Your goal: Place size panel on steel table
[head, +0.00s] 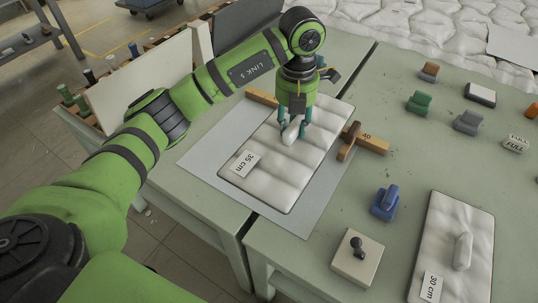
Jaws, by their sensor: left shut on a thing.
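A pale quilted size panel (265,175) labelled 35 cm is below my left gripper (293,128). The gripper points down and is shut on the panel's white handle (291,132). The panel is over a flat grey sheet (210,162) on the pale green table; I cannot tell whether it touches the sheet. A wooden bar (372,143) marked 40 shows on both sides of the panel, its middle hidden. A second quilted panel (452,235) labelled 30 cm, with a white handle, lies at lower right. My right gripper is not in view.
A blue handled block (385,202) and a cream block with a black knob (357,257) stand right of the held panel. Several small handled blocks (419,103) stand at the upper right. A gap runs between the two tables. White quilted bedding (430,30) lies behind.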

